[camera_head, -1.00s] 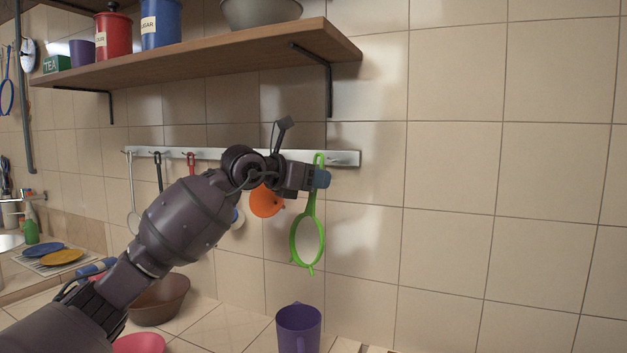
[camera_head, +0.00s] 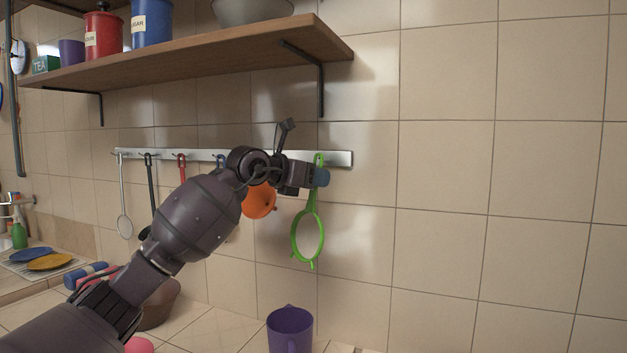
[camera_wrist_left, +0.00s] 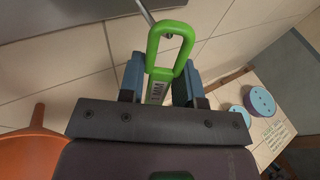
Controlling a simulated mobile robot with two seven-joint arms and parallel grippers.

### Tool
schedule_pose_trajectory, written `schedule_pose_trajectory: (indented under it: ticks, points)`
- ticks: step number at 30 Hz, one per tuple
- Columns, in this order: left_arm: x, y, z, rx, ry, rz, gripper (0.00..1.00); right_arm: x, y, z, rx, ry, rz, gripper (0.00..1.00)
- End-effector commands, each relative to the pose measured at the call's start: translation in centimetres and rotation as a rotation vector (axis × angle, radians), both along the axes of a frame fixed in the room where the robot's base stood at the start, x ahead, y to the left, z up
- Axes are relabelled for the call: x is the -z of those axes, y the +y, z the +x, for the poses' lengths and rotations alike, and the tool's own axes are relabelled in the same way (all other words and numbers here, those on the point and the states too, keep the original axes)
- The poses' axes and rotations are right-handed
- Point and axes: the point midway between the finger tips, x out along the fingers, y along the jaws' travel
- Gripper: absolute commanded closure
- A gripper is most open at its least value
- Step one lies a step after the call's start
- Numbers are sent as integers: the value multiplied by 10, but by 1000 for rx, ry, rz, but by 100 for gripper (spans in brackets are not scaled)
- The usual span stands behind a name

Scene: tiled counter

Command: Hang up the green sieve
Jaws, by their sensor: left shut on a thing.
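The green sieve (camera_head: 295,236) hangs down upright in front of the tiled wall in the head view, its mesh round at the bottom. My left gripper (camera_head: 320,177) is shut on its handle just below the top loop, at the right end of the metal hook rail (camera_head: 341,158). In the left wrist view the green handle loop (camera_wrist_left: 168,52) stands up between the blue fingertips (camera_wrist_left: 160,80). A metal hook (camera_wrist_left: 147,14) lies at the loop's top; I cannot tell whether it passes through the loop. My right gripper is not in view.
An orange utensil (camera_head: 259,201) hangs left of the sieve, close to my wrist. Several other utensils hang further left. A wooden shelf (camera_head: 190,62) is above the rail. A purple mug (camera_head: 290,328) stands below. The wall at right is clear.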

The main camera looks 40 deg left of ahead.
Motion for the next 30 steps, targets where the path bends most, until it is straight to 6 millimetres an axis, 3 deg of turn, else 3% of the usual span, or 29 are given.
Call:
schedule_pose_trajectory:
  ticks: [12,30]
  points:
    - [3,5,20,0,2,0,97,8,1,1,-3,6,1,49]
    - [11,7,29,0,0,0,97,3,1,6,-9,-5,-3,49]
